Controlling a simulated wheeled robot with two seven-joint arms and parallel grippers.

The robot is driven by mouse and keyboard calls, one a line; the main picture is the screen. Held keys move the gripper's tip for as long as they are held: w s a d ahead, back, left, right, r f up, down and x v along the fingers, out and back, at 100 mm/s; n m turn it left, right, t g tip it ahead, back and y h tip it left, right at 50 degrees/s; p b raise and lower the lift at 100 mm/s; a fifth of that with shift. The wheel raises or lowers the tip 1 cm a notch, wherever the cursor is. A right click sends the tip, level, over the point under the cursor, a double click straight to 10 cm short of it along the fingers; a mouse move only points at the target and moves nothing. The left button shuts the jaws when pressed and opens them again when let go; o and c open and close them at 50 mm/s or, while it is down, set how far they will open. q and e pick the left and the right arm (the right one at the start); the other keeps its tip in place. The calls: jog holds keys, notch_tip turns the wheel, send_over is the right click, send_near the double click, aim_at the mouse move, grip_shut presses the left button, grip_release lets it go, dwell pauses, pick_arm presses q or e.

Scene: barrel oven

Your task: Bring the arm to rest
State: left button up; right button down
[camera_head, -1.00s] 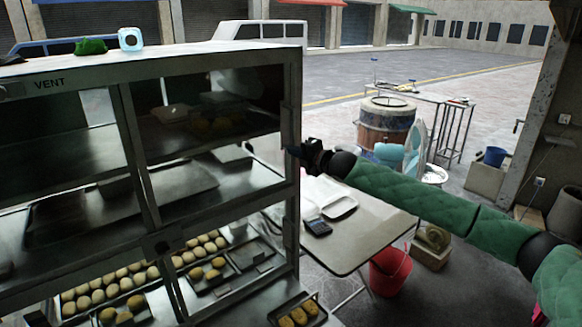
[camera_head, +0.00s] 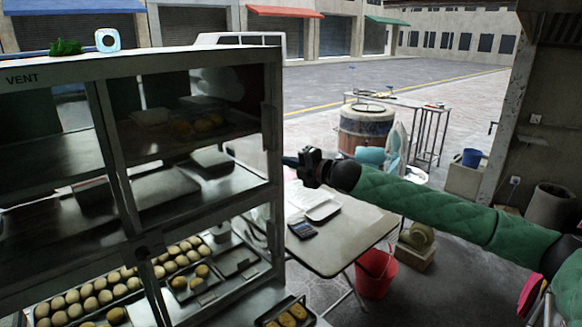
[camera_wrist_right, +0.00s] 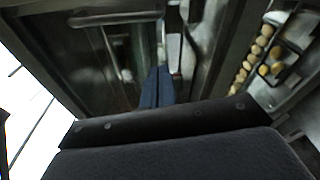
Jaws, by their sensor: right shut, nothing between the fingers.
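My right arm in its green quilted sleeve comes in from the right in the head view. Its dark gripper (camera_head: 292,161) is beside the right edge of the metal display cabinet (camera_head: 275,120), above the folding table. In the right wrist view the bluish fingers (camera_wrist_right: 158,88) are together with nothing between them, pointing toward the cabinet. Whether the fingers touch the cabinet, I cannot tell. My left gripper does not show.
The cabinet holds trays of round buns (camera_head: 95,300). A folding table (camera_head: 345,245) with a calculator (camera_head: 302,230) stands below my arm. A red bucket (camera_head: 376,272) is by it. A barrel oven (camera_head: 365,128) stands farther back, with open paving beyond.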

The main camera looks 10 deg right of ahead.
jog(key=w+d+r+m+t+h, duration=0.2)
jog(key=w+d+m+h, duration=0.15)
jog(key=m, duration=0.35)
jog(key=w+d+r+m+t+h, duration=0.1)
jog(key=w+d+r+m+h, duration=0.2)
jog(key=d+m+h, duration=0.3)
jog(key=s+f+m+g+h, duration=0.1)
jog(key=s+f+m+g, duration=0.2)
jog(key=f, duration=1.1)
jog(key=s+f+m+g, duration=0.1)
jog(key=s+f+m, duration=0.3)
jog(key=f, duration=1)
jog(key=s+f+m+g+h, duration=0.1)
jog(key=s+f+m+g, duration=0.2)
jog(key=f, duration=1.1)
jog(key=s+a+f+m+g, duration=0.2)
jog(key=s+f+m+g, duration=0.15)
jog(key=s+f, duration=2.6)
jog(key=s+a+f+g, duration=0.1)
jog(key=s+f, duration=0.3)
jog(key=s, duration=0.5)
jog(key=s+a+f+g, duration=0.1)
jog(key=s+f, duration=0.3)
jog(key=s, duration=0.5)
jog(key=s+a+f+g+y, duration=0.1)
jog(key=s+f, duration=0.3)
jog(key=s, duration=0.4)
jog(key=shift+s+f+g, duration=0.2)
jog(key=shift+s+g, duration=0.2)
jog(key=shift+g, duration=0.25)
